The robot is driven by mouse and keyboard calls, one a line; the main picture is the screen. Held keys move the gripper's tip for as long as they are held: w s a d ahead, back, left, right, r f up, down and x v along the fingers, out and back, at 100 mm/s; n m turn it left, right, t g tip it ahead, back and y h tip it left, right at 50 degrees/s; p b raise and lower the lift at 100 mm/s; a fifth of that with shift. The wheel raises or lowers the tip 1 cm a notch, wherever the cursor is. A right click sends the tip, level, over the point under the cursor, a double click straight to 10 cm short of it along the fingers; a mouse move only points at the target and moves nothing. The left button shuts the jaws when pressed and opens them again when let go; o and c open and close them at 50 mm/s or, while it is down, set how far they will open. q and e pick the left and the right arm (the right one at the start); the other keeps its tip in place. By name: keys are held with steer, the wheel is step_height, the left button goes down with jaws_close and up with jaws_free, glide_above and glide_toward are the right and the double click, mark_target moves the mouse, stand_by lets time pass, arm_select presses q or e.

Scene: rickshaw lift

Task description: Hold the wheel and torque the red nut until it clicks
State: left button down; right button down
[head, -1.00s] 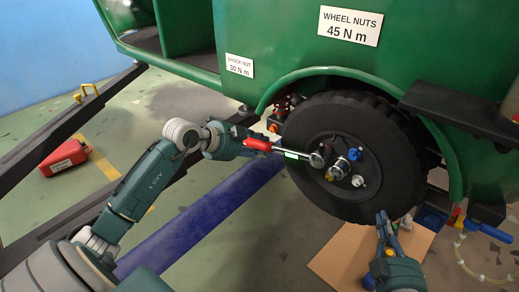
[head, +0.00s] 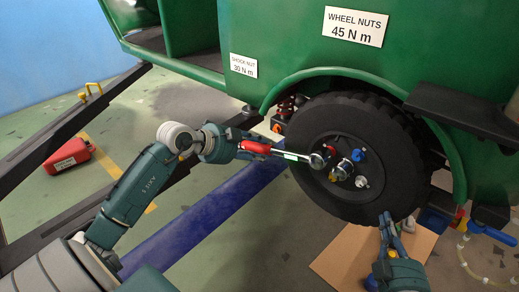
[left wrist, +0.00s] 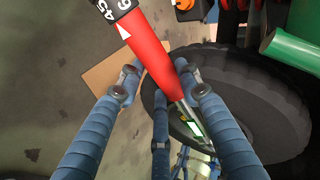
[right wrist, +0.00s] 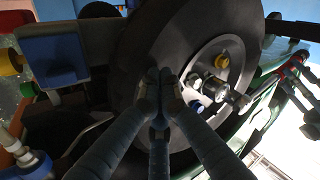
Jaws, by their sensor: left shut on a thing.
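My left gripper (head: 240,146) is shut on the red handle (left wrist: 150,55) of a torque wrench, which also shows in the head view (head: 256,147). The wrench's shiny head (head: 316,160) lies over the left part of the wheel hub. A small red spot, perhaps the red nut (head: 329,149), shows beside it; whether the socket sits on it I cannot tell. The black wheel (head: 305,120) is on the green vehicle. My right gripper (head: 385,219) is at the tyre's lower edge. In the right wrist view its fingertips (right wrist: 161,82) are together against the tyre (right wrist: 150,45).
A blue nut (head: 358,155), a yellow nut (head: 333,176) and a white nut (head: 362,183) show on the hub. The fender (head: 330,72) arches over the wheel. Cardboard (head: 345,262) lies below. A blue beam (head: 205,222) and red box (head: 68,156) are at left.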

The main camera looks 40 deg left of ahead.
arm_select(q)
steer(key=shift+s, duration=0.6)
arm_select(e)
steer(key=shift+w+d+r, duration=0.2)
steer(key=shift+w+r, duration=0.1)
steer(key=shift+r, duration=0.25)
arm_select(q)
steer(key=shift+s, duration=0.35)
steer(key=s, duration=0.7)
steer(key=shift+a, duration=0.3)
arm_select(e)
steer(key=shift+s+f, duration=0.1)
steer(key=shift+s, duration=0.05)
